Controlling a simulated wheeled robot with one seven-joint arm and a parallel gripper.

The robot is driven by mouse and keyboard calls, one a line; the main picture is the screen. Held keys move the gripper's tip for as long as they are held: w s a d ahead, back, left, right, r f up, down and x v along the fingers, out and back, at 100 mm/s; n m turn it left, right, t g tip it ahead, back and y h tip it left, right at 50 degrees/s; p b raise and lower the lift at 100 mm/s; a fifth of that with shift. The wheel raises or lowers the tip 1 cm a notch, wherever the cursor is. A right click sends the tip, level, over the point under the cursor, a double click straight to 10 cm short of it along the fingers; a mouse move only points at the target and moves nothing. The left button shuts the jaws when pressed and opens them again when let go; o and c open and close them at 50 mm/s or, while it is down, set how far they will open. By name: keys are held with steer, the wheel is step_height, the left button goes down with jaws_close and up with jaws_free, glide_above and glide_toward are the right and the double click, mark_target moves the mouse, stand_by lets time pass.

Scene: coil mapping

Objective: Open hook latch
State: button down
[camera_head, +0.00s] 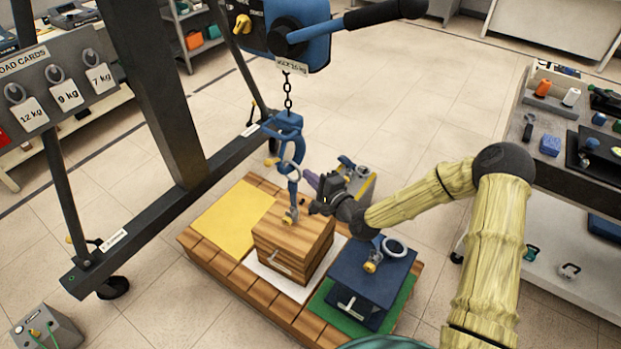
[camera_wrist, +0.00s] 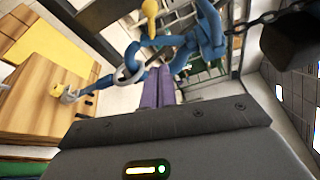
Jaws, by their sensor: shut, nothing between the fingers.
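A blue crane hook (camera_head: 284,126) hangs from a chain under the blue hoist. Its lower end reaches down to the yellow eye (camera_head: 291,214) on top of a wooden block. A pale curved piece at the hook's opening (camera_head: 291,168) may be the latch; its position is unclear. In the wrist view, the blue hook (camera_wrist: 207,35) fills the upper middle, with a pale ring-like piece (camera_wrist: 132,62) on its left. My gripper (camera_head: 309,177) is shut and empty just right of the hook's lower part. Its purple fingers (camera_wrist: 160,76) point toward the hook, and contact cannot be told.
The wooden block (camera_head: 293,247) stands on a white square of the slatted pallet (camera_head: 230,280). A yellow square (camera_head: 232,217) is bare at left. A dark blue block (camera_head: 366,283) with a ring stands on green at right. The gantry post (camera_head: 165,100) rises at left.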

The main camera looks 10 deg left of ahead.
steer(key=w+a+p, duration=0.1)
steer(key=w+a, duration=0.1)
steer(key=a, duration=0.6)
steer(key=shift+w+a, duration=0.25)
steer(key=shift+s+a+r+m+g+p, duration=0.1)
steer(key=shift+s+r+m+g+p, duration=0.2)
steer(key=shift+r+m+p, duration=0.35)
stand_by(0.4)
step_height(320, 180, up, 6)
steer(key=m+g+p, duration=0.3)
steer(key=m+p, duration=0.1)
steer(key=m, duration=0.3)
steer(key=shift+r+p, duration=0.25)
steer(key=shift+p, duration=0.15)
steer(key=shift+a, duration=0.1)
